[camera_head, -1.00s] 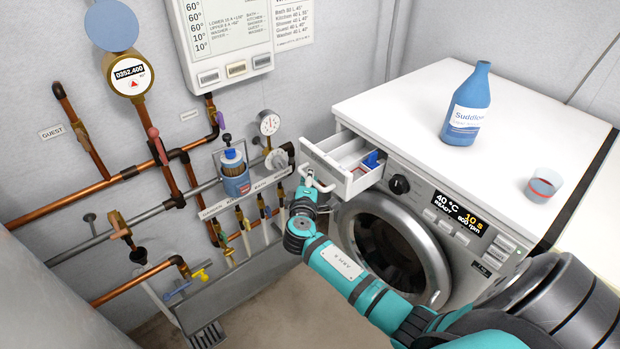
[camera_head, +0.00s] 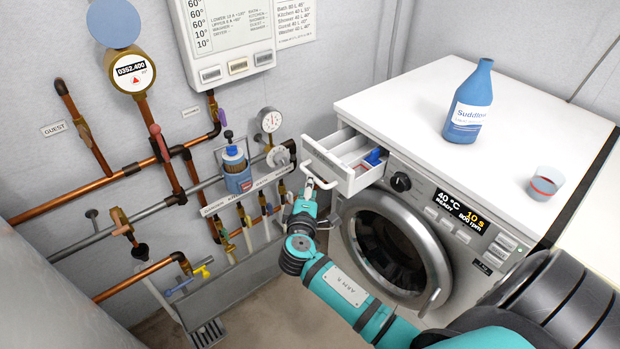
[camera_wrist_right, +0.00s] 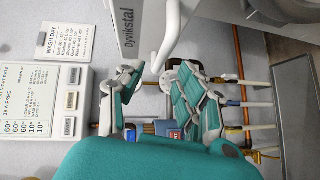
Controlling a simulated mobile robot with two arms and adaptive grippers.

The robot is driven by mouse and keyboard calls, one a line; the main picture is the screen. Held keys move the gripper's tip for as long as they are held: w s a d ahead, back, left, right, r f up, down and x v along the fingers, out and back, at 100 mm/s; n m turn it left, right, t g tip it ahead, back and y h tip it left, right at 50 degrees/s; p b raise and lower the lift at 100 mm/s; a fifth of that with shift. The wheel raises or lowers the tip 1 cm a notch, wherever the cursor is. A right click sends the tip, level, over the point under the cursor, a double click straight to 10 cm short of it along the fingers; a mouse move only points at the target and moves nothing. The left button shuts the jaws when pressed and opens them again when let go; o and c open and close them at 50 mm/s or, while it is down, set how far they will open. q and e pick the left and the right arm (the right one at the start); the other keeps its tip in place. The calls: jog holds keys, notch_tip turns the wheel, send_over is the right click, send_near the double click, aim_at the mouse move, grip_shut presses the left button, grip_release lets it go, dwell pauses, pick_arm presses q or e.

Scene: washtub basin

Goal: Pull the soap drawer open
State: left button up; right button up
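The soap drawer (camera_head: 338,178) is a white drawer at the washer's upper left corner. It stands out from the front, and its compartments and a blue insert show. Its white bar handle (camera_head: 318,173) is on the drawer front. My right gripper (camera_head: 308,184) is just below and left of the handle. In the right wrist view, the right gripper (camera_wrist_right: 156,80) has its fingers spread apart. The white handle (camera_wrist_right: 168,42) shows ahead of and between the fingertips, not clamped; I cannot tell whether they touch. My left gripper is not in view.
The washing machine (camera_head: 470,120) carries a blue detergent bottle (camera_head: 470,105) and a small cup (camera_head: 545,183). Pipes, valves and a blue-capped container (camera_head: 237,172) line the wall left of the gripper. A trough (camera_head: 235,285) runs below them.

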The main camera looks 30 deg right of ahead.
jog(key=v, duration=0.5)
jog(key=shift+s+a, duration=0.15)
jog(key=shift+s, duration=0.1)
jog(key=s+a+f+g+y+p, duration=0.15)
jog(key=s+f, duration=0.25)
jog(key=f, duration=0.6)
jog(key=s+a+f+g+y+p, duration=0.1)
jog(key=s+a+f+g+y, duration=0.2)
jog(key=f, duration=0.7)
jog(key=s+f+g+y+p, duration=0.1)
jog(key=s+f+y, duration=0.3)
jog(key=f, duration=0.5)
jog(key=s+a+f+m+g+p, duration=0.1)
jog(key=s+f, duration=0.3)
jog(key=s, duration=0.7)
jog(key=s+a+f+m+g+y+p, duration=0.1)
jog(key=s+f+m+g, duration=0.2)
jog(key=s, duration=0.7)
jog(key=s+f+m+g+y+p, duration=0.1)
jog(key=s+f+m+g, duration=0.1)
jog(key=s+f, duration=0.5)
jog(key=s, duration=0.4)
jog(key=shift+s+a, duration=0.35)
jog(key=shift+a, duration=0.05)
jog(key=shift+f, duration=0.1)
